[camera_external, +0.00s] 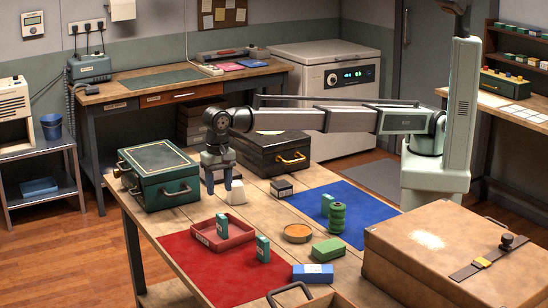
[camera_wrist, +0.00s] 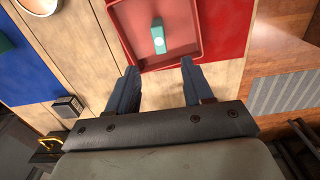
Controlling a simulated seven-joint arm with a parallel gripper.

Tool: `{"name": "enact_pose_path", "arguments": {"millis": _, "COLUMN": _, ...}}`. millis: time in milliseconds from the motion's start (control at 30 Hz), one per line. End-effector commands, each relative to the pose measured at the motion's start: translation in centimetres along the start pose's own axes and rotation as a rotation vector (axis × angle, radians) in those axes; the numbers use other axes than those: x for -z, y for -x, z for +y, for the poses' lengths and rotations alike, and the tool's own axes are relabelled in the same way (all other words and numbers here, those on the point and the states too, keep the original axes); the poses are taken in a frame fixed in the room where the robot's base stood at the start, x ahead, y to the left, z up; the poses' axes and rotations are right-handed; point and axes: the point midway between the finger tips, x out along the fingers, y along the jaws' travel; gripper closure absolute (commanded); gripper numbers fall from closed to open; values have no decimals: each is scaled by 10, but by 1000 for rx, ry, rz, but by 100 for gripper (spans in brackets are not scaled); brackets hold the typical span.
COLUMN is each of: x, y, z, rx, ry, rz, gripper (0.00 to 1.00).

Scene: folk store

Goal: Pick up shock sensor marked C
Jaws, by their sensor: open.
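Three small green upright blocks look like the sensors. One (camera_external: 222,226) stands in a red tray (camera_external: 240,236), one (camera_external: 263,248) on the red mat and one (camera_external: 327,205) on the blue mat. No letter is readable on them, so I cannot tell which is C. The wrist view shows the sensor in the tray (camera_wrist: 157,37), with a pale round mark, ahead of my fingertips. My gripper (camera_external: 219,188) is open and empty, behind the tray in the external view. The wrist view shows its two fingers (camera_wrist: 159,68) apart, with nothing between them.
A green case (camera_external: 166,184) and a black case (camera_external: 272,158) flank my gripper.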

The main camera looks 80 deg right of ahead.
Motion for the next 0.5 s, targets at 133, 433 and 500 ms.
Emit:
{"name": "enact_pose_path", "arguments": {"millis": 133, "x": 19, "y": 8, "z": 20, "rx": 12, "ry": -19, "rz": -1, "gripper": 49}}
{"name": "enact_pose_path", "arguments": {"millis": 433, "x": 35, "y": 7, "z": 110, "rx": 30, "ry": -33, "rz": -38, "gripper": 49}}
{"name": "enact_pose_path", "arguments": {"millis": 500, "x": 35, "y": 6, "z": 127, "rx": 31, "ry": -33, "rz": -53, "gripper": 49}}
